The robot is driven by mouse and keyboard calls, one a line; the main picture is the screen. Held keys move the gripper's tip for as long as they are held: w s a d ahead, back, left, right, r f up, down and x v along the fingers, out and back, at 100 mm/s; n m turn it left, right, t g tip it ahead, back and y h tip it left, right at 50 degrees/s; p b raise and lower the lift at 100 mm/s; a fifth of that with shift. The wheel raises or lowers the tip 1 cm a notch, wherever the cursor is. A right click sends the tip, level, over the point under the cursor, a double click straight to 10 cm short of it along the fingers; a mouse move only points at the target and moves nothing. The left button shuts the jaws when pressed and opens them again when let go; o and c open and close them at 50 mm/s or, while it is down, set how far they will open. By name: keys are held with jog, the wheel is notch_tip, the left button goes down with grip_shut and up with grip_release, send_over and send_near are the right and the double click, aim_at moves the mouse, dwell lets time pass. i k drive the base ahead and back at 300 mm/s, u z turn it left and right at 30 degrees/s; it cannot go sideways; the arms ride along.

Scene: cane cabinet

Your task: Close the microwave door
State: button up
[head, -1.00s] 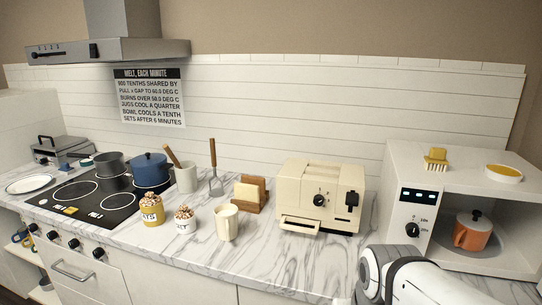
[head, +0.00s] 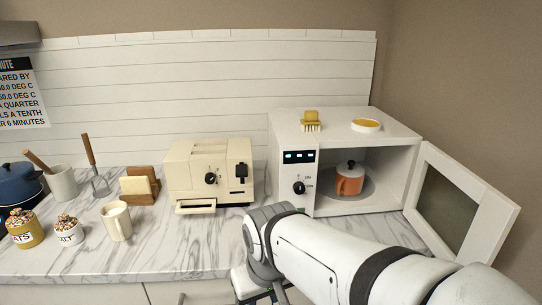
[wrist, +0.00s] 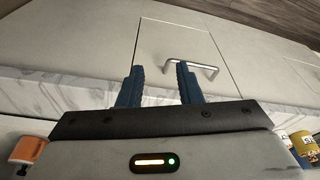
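The white microwave (head: 302,185) stands at the right end of the marble counter. Its door (head: 462,205) is swung wide open to the right, with a dark window in a white frame. An orange pot with a grey lid (head: 349,180) sits inside on the turntable. My arm crosses in front of the microwave, and its far end hangs at the counter's front edge. In the wrist view my gripper (wrist: 161,82) has two blue fingers held apart with nothing between them. A cabinet front with a metal handle (wrist: 191,66) lies beyond them. The gripper is well left of the door.
A yellow brush (head: 311,121) and a yellow dish (head: 366,125) sit on top of the microwave. A cream toaster (head: 208,172) stands to its left. A mug (head: 117,221) and jars stand further left. A wall rises close to the right.

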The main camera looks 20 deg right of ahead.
aim_at(496, 215)
jog(key=z, duration=1.45)
jog(key=k, duration=0.55)
jog(key=z, duration=0.3)
jog(key=i, duration=0.5)
jog(key=z, duration=0.1)
